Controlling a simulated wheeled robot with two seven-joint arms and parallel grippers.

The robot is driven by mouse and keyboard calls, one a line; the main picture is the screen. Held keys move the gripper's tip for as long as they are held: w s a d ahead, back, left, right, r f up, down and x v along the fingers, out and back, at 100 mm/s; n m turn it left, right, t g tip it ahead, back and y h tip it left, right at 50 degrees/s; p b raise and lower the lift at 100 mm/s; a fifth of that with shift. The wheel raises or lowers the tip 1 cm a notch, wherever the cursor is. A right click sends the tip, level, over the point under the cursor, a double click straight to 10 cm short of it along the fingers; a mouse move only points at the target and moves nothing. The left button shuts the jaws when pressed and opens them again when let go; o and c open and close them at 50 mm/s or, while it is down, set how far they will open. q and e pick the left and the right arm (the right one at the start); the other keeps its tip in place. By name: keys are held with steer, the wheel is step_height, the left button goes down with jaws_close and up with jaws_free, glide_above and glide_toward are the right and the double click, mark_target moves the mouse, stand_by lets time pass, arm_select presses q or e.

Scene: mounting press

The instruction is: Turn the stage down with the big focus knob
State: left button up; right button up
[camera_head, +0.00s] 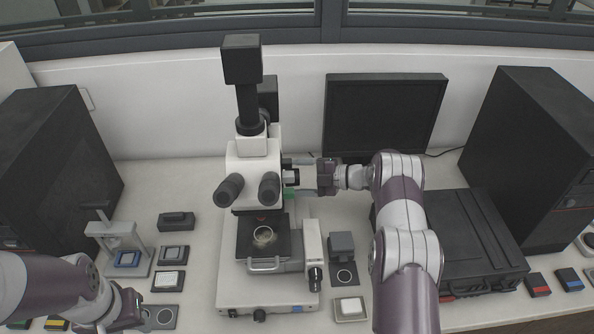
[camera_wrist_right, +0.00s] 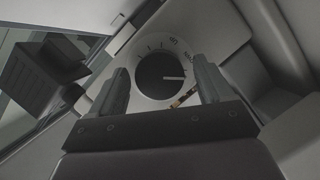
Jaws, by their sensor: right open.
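The microscope (camera_head: 253,165) stands in the middle of the bench in the head view. Its dark stage (camera_head: 272,246) carries a small round sample (camera_head: 264,237). My right gripper (camera_head: 297,178) is at the microscope's right side, below the head. In the right wrist view my right gripper (camera_wrist_right: 161,72) is open, its fingers on either side of a dark round knob (camera_wrist_right: 162,76) with a white pointer line and a pale marked dial. I cannot tell if this is the big focus knob, or whether the fingers touch it. My left gripper (camera_head: 132,312) is low at the left; its jaws are unclear.
A black monitor (camera_head: 384,115) stands behind the right arm. A black case (camera_head: 465,235) and a tall black cabinet (camera_head: 530,150) are at the right. A small press (camera_head: 118,243) and several small blocks lie left of the microscope. A dark block (camera_head: 341,245) sits right of it.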

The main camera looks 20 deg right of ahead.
steer(key=shift+w+a+f, duration=0.1)
steer(key=shift+w+a, duration=0.15)
steer(key=shift+a, duration=0.05)
steer(key=c, duration=1)
steer(key=m+b, duration=0.1)
steer(key=b, duration=0.1)
steer(key=m+g+b, duration=0.1)
steer(key=b, duration=0.1)
steer(key=shift+f+m+b, duration=0.25)
steer(key=shift+m+b, duration=0.05)
steer(key=shift+b, duration=0.05)
steer(key=shift+r+m+g+b, duration=0.35)
steer(key=shift+m+g, duration=0.25)
steer(key=shift+m, duration=0.2)
steer(key=o, duration=1)
